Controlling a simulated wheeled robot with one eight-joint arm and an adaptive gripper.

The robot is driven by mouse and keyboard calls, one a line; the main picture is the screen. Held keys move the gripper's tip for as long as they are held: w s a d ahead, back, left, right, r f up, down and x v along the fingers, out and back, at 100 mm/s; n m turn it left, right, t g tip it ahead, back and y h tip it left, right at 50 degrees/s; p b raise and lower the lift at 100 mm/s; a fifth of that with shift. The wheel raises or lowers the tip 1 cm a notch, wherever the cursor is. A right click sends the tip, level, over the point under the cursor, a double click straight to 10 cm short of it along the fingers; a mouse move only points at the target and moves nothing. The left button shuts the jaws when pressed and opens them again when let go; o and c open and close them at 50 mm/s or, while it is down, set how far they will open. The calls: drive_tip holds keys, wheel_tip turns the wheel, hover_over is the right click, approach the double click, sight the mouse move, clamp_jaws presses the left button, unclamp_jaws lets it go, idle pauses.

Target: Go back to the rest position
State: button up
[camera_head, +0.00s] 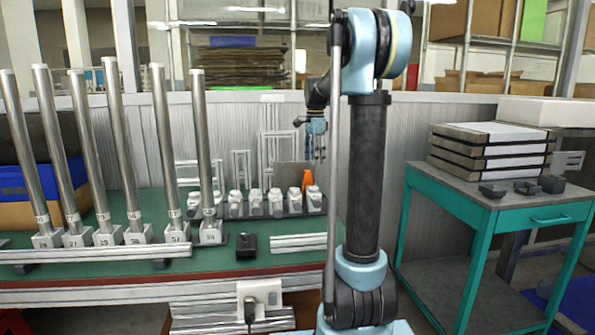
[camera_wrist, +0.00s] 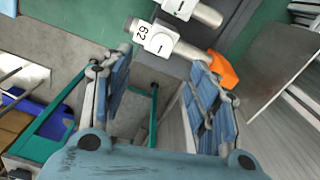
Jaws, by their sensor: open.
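My gripper (camera_head: 318,145) hangs from my arm above the far right part of the green workbench (camera_head: 240,262), near the row of small white blocks (camera_head: 255,202). In the wrist view its two blue-padded fingers (camera_wrist: 160,75) stand wide apart with nothing between them. Beyond the fingertips are a white block with printed numbers (camera_wrist: 158,38) and an orange object (camera_wrist: 222,70); both are clear of the fingers. The orange object also shows in the head view (camera_head: 307,180) at the right end of the bench, below my gripper.
Several tall metal tubes (camera_head: 126,150) in numbered white bases stand on the left of the bench. A small black block (camera_head: 246,246) and metal rails lie near its front. A teal cart (camera_head: 490,200) with stacked trays (camera_head: 490,150) stands at the right.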

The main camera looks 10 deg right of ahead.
drive_tip(key=s+f+n, duration=0.2)
drive_tip(key=s+n, duration=0.2)
drive_tip(key=s, duration=0.7)
drive_tip(key=s+f+n+t, duration=0.1)
drive_tip(key=s+f+n, duration=0.4)
drive_tip(key=s+f, duration=0.5)
drive_tip(key=s+f+n+t, duration=0.1)
drive_tip(key=s+f+n, duration=0.5)
drive_tip(key=s, duration=1.1)
wheel_tip(320, 180, down, 4)
drive_tip(key=shift+s+d, duration=0.25)
drive_tip(key=shift+w+f, duration=0.2)
drive_tip(key=shift+w, duration=0.25)
